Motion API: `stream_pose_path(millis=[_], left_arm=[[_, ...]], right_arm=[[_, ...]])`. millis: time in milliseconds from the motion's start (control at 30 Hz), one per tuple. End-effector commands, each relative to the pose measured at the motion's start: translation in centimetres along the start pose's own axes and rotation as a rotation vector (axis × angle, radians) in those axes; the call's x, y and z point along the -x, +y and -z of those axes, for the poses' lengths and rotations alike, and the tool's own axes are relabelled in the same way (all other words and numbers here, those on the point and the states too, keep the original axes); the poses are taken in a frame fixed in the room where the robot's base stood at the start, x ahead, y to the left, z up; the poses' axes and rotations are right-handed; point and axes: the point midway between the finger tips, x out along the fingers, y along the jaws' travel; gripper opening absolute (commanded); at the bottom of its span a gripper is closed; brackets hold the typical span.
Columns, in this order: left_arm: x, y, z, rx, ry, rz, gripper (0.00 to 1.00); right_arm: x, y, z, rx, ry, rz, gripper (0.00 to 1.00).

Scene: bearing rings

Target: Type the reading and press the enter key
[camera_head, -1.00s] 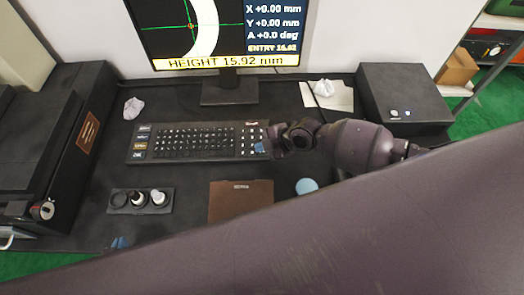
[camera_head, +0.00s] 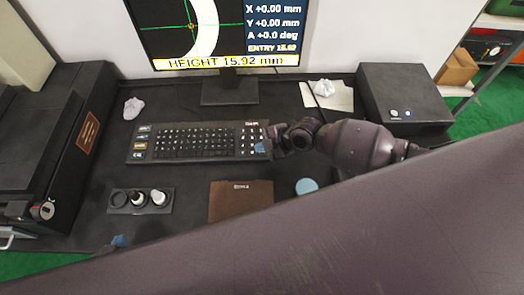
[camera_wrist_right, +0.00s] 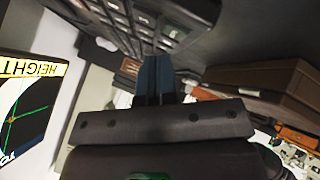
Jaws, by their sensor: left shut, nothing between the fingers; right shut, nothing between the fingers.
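My right gripper (camera_head: 261,147) is shut and empty at the number pad's right edge. In the right wrist view its blue fingertips (camera_wrist_right: 156,62) are together close to the keys (camera_wrist_right: 150,22); I cannot tell whether they touch. The enter key cannot be made out. My left gripper (camera_head: 119,241) is shut at the lower left, away from the keyboard, mostly hidden by my arm.
A holder (camera_head: 142,201) with rings and small round items stands below the keyboard. A brown pad (camera_head: 238,200) and a blue disc (camera_head: 306,186) lie right of it. A dark box (camera_head: 404,95) stands at the back right. Crumpled white pieces lie near the monitor.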

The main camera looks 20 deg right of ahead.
Motion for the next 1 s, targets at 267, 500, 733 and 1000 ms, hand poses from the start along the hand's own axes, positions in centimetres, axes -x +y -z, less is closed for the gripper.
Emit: stream_pose_path(millis=[267, 500, 733, 1000], left_arm=[[0.0, 0.0, -0.4, 0.001, -0.004, 0.000, 0.00], [-0.1, 0.1, -1.5, 0.001, -0.016, 0.001, 0.00], [-0.2, 0.1, -1.5, 0.001, -0.016, 0.001, 0.00], [-0.3, 0.1, -1.4, 0.001, -0.012, 0.000, 0.00]], right_arm=[[-0.1, -0.1, -0.1, 0.000, 0.000, 0.000, 0.00], [-0.6, -0.5, -0.4, 0.000, 0.001, 0.001, 0.00], [-0.6, -0.4, -0.4, 0.000, 0.001, 0.000, 0.00], [-0.6, -0.4, -0.4, 0.000, 0.000, 0.000, 0.00]])
